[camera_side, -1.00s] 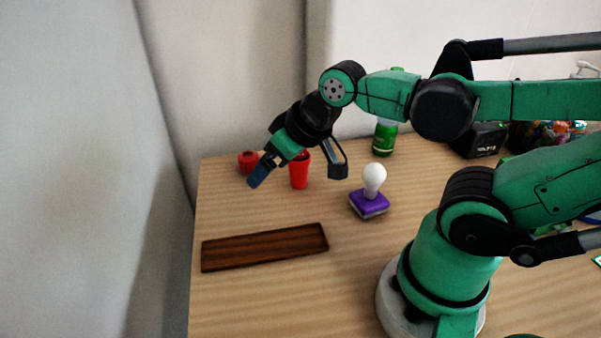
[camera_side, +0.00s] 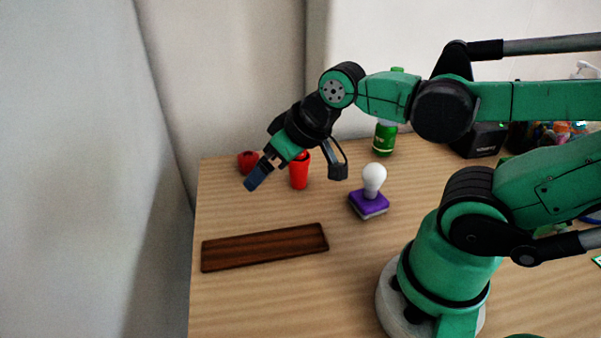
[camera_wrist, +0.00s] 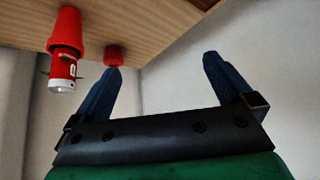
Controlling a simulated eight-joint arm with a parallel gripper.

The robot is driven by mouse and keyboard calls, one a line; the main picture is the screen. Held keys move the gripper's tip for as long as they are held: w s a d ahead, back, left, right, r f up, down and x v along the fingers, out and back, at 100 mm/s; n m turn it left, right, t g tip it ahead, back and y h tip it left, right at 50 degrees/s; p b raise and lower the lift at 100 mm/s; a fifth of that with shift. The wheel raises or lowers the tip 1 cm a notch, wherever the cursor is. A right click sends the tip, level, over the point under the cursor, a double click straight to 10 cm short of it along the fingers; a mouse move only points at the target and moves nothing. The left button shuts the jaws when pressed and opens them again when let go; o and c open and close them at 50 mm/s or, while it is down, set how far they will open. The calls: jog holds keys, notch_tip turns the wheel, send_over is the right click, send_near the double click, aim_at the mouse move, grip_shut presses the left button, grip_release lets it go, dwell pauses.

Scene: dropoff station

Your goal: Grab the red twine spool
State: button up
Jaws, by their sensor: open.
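The red twine spool (camera_side: 246,160) sits near the back left corner of the table, partly hidden behind my gripper in the side view. In the wrist view the spool (camera_wrist: 114,53) shows just beyond the tip of the left finger, off to one side of the gap. My gripper (camera_side: 252,184) is open and empty, angled down in the air above the table. In the wrist view my gripper (camera_wrist: 161,64) shows its two blue fingers wide apart.
A red cup (camera_side: 299,174) stands right of the spool; in the wrist view the cup (camera_wrist: 69,35) has a red and white item in it.

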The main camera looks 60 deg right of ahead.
jog(key=w+d+r+g, duration=0.2)
jog(key=w+r, duration=0.1)
jog(key=w, duration=0.1)
jog(key=n+g, duration=0.3)
jog(key=g, duration=0.1)
send_near(248, 155)
jog(key=a, duration=0.3)
jog(key=shift+n+g, duration=0.3)
jog(key=shift+g, duration=0.3)
jog(key=d+f, duration=0.2)
jog(key=f, duration=0.1)
jog(key=w+d+f, duration=0.1)
jog(key=f, duration=0.1)
jog(key=shift+d+f, duration=0.1)
jog(key=shift+f, duration=2.95)
jog(key=c, duration=1.3)
jog(key=shift+r, duration=0.1)
